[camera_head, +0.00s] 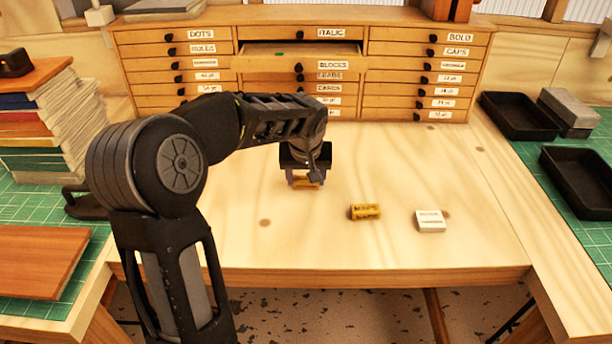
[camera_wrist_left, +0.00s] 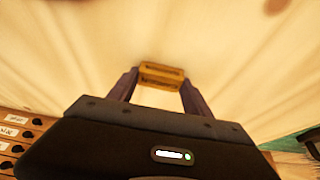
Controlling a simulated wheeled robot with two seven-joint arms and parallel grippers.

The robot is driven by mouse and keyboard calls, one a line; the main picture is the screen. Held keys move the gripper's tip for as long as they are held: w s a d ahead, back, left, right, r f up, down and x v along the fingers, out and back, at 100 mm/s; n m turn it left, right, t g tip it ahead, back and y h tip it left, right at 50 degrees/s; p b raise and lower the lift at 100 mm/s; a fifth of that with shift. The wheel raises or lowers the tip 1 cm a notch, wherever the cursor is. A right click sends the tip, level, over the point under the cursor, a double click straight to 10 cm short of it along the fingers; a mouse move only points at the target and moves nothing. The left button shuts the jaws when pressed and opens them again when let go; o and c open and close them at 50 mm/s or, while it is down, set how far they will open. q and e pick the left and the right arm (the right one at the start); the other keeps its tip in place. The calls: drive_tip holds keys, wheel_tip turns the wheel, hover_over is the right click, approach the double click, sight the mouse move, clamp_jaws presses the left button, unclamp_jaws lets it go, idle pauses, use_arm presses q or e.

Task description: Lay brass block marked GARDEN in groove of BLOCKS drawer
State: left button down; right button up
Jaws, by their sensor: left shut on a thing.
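My left gripper (camera_head: 306,180) points down over the middle of the table and is shut on a brass block (camera_head: 307,184). In the left wrist view this held block (camera_wrist_left: 161,76) sits between the two fingertips (camera_wrist_left: 160,88); its marking is too small to read. A second brass block (camera_head: 365,212) lies on the table to the right, with dark marks that I cannot read for sure. The BLOCKS drawer (camera_head: 333,65) is pulled out in the middle column of the cabinet, behind my gripper. A small green thing (camera_head: 279,54) shows inside it; its groove is not clear. My right gripper is not in view.
A small white labelled box (camera_head: 430,221) lies right of the second block. The wooden cabinet (camera_head: 180,49) has several other labelled drawers, which look shut. Black trays (camera_head: 575,182) stand at the right, a stack of books (camera_head: 50,125) at the left. The table front is clear.

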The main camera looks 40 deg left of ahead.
use_arm(q)
drive_tip(key=shift+f, duration=0.15)
drive_tip(key=shift+c, duration=2.2)
unclamp_jaws()
drive_tip(key=shift+r, duration=0.3)
drive_tip(key=b+v, duration=0.1)
drive_tip(key=v, duration=1.1)
drive_tip(key=shift+f, duration=0.15)
